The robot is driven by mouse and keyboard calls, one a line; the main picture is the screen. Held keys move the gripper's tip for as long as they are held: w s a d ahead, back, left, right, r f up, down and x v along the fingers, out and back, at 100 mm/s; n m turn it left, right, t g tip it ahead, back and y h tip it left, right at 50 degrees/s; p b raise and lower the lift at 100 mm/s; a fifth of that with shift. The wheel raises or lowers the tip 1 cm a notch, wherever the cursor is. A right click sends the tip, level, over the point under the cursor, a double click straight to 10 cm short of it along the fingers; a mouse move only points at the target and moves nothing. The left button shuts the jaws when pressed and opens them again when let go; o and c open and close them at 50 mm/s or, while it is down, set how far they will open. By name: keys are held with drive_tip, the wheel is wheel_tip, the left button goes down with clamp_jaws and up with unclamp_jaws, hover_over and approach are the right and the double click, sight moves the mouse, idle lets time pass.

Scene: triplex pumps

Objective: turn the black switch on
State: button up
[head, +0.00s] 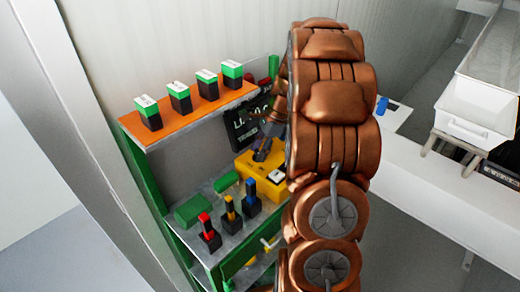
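A yellow box (246,164) stands on the grey middle shelf, partly hidden behind my copper-coloured arm. A small white-topped piece (277,176) shows on its right side. My gripper (262,153) is seen small and dark at the box's top, pointing down. It seems to be at or just above the box; I cannot tell whether it touches. Its fingers are too small and too covered to show whether they are open or shut. I cannot make out the black switch clearly; it may be hidden by my gripper or arm.
Several black boxes with green tops stand on the orange top shelf (186,118). Red (208,227), yellow (231,212) and blue (251,196) handled black items and a green block (194,211) stand on the middle shelf. A black panel (247,122) with lettering stands behind. A white bin (478,110) is at right.

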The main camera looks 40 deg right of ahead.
drive_tip(key=o, duration=0.3)
